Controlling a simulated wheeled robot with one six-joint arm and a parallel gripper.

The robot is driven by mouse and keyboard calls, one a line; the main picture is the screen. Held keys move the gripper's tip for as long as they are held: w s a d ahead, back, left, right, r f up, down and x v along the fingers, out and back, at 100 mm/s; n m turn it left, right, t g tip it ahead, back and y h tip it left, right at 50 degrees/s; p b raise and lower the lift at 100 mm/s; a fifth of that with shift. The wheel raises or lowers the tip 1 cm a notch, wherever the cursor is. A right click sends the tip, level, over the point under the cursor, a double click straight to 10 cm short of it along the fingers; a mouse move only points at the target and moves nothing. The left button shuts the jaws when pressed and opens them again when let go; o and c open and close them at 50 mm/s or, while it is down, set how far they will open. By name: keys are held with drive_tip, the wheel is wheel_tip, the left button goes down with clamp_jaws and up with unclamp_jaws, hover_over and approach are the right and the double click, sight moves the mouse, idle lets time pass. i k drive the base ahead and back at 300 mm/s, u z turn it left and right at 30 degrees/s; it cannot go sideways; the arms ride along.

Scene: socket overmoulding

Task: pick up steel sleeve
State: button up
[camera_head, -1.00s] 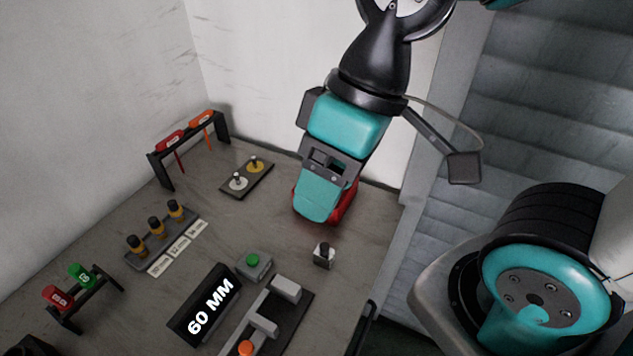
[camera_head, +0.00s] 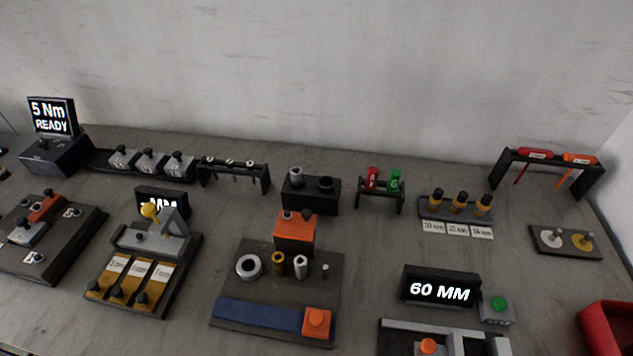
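A small upright silver cylinder, which looks like the steel sleeve (camera_head: 300,267), stands on a dark board (camera_head: 233,290) in the middle of the table. A brass-coloured cylinder (camera_head: 278,263) stands just left of it, and a wide silver ring (camera_head: 249,266) lies further left. A thin small pin (camera_head: 325,271) stands to its right. An orange block (camera_head: 295,234) is right behind the sleeve. My gripper is not in view, so whether it holds anything is not shown.
A blue strip (camera_head: 258,314) and an orange button box (camera_head: 317,322) are at the board's front. A "60 MM" display (camera_head: 440,288) stands to the right, and a black block with two round parts (camera_head: 310,196) behind. Bare table lies between the board and the display.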

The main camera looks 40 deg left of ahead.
sight(295, 172)
drive_tip(key=z, duration=0.2)
drive_tip(key=k, duration=0.25)
drive_tip(key=u, duration=0.5)
drive_tip(key=i, duration=0.25)
drive_tip(key=u, duration=1.3)
